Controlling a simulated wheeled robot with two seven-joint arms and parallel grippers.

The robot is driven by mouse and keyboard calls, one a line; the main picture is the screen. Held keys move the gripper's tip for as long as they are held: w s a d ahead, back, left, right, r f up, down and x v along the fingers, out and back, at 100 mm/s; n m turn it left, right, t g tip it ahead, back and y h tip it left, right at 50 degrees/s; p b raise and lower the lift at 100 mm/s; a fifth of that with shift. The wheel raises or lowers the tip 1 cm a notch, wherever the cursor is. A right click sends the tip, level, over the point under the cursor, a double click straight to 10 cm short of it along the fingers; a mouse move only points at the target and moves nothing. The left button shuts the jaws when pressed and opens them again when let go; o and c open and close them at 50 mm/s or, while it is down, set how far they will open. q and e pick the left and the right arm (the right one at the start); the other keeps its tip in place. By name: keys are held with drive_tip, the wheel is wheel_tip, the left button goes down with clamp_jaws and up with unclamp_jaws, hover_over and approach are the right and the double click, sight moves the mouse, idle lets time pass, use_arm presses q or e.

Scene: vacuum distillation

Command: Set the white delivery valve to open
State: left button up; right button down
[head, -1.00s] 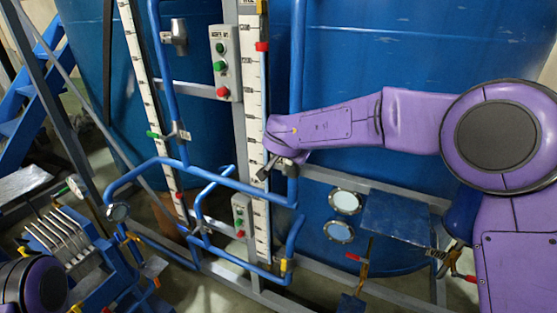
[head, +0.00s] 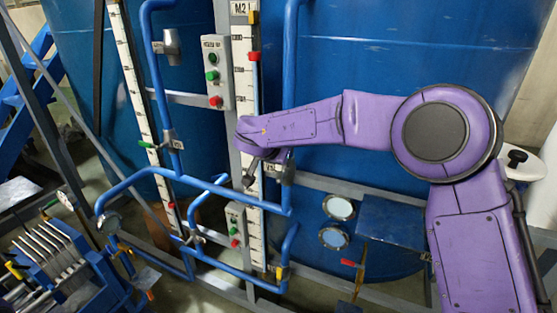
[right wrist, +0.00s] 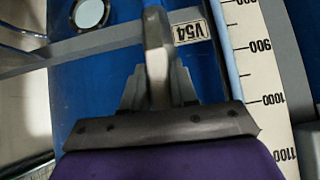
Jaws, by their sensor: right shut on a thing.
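My right gripper (head: 254,170) reaches in from the right, in front of the white scale and beside the blue vertical pipe. In the right wrist view its jaws (right wrist: 159,88) are shut on a pale grey lever (right wrist: 154,35), which runs upward out of that view. A tag reading V54 (right wrist: 191,31) is just right of the lever. A grey metal valve body (head: 284,172) shows on the blue pipe right behind the gripper. The lever's full length and its join to the valve are hidden. My left gripper is not in view.
Blue tanks (head: 370,80) stand behind the pipes. A switch box (head: 213,72) with green and red buttons is left of the tall white scale (head: 247,75). A second small box (head: 235,224) sits lower. A blue rack of grey rods (head: 60,265) is at lower left.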

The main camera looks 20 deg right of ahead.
drive_tip(key=c, duration=1)
unclamp_jaws()
drive_tip(key=shift+o, duration=0.2)
drive_tip(key=b+v, duration=0.2)
drive_tip(key=v, duration=0.8)
drive_tip(key=shift+r+b, duration=0.25)
drive_tip(key=shift+b, duration=0.1)
drive_tip(key=shift+s, duration=0.1)
